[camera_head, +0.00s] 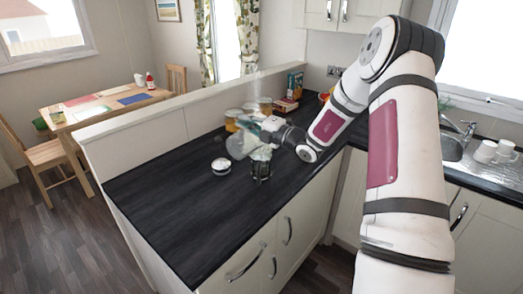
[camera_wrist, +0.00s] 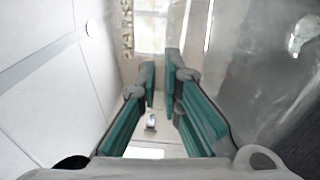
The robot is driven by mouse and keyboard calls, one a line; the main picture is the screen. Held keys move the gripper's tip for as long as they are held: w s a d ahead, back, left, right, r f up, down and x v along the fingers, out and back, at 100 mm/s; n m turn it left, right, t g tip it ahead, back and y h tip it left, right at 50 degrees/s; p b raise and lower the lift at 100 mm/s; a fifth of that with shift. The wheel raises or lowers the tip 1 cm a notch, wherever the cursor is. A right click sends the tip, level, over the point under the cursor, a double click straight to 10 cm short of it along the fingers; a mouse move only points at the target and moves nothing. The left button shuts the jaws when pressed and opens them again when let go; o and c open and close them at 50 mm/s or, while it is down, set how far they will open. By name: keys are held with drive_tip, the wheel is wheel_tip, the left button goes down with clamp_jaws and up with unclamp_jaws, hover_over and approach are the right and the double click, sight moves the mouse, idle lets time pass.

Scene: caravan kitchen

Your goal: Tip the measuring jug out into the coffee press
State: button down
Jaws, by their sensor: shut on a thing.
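The clear measuring jug (camera_head: 239,145) is held above the dark counter, and it looks tilted in the head view. My gripper (camera_head: 264,127) is shut on it, with the arm reaching in from the right. In the wrist view, the teal fingers of my gripper (camera_wrist: 160,72) are close together, and the jug's clear wall (camera_wrist: 262,62) fills the right side. The grip point itself is not clear. The coffee press (camera_head: 261,170) stands on the counter just below and right of the jug. Something pale shows at its top; I cannot tell what.
A small white-topped round container (camera_head: 221,167) stands left of the press. Several jars (camera_head: 232,119) and some books (camera_head: 286,105) stand behind my gripper by the low partition. The near left counter (camera_head: 185,205) is clear. White cups (camera_head: 485,152) stand by the sink at right.

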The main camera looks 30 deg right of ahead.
drive_tip(key=shift+w+d+r+m, duration=0.2)
drive_tip(key=shift+d+r+m, duration=0.05)
drive_tip(key=shift+d+m, duration=0.3)
drive_tip(key=shift+w+d+r+m, duration=0.2)
drive_tip(key=shift+d+m, duration=0.15)
drive_tip(key=a+n, duration=0.1)
drive_tip(key=s+a+f+n, duration=0.1)
drive_tip(key=a+f+n, duration=0.1)
drive_tip(key=shift+s+a+f+n, duration=0.1)
drive_tip(key=shift+s+a+n, duration=0.2)
drive_tip(key=shift+a, duration=0.1)
drive_tip(key=shift+s+a+f+n, duration=0.1)
drive_tip(key=shift+s+a+n, duration=0.1)
drive_tip(key=shift+a+n, duration=0.1)
drive_tip(key=shift+s+a+f+n+g+y, duration=0.2)
drive_tip(key=shift+s+a+f+n, duration=0.55)
drive_tip(key=shift+a+f+n, duration=1.65)
drive_tip(key=shift+s+a+f+n+g+y, duration=0.2)
drive_tip(key=shift+s+a+f+n, duration=0.8)
drive_tip(key=shift+f+n, duration=2.5)
drive_tip(key=shift+s+a+f+n+g+y, duration=0.15)
drive_tip(key=shift+s+a+f+n, duration=0.35)
drive_tip(key=shift+a+f+n, duration=2.4)
drive_tip(key=shift+d+f+m, duration=0.7)
drive_tip(key=shift+d, duration=0.1)
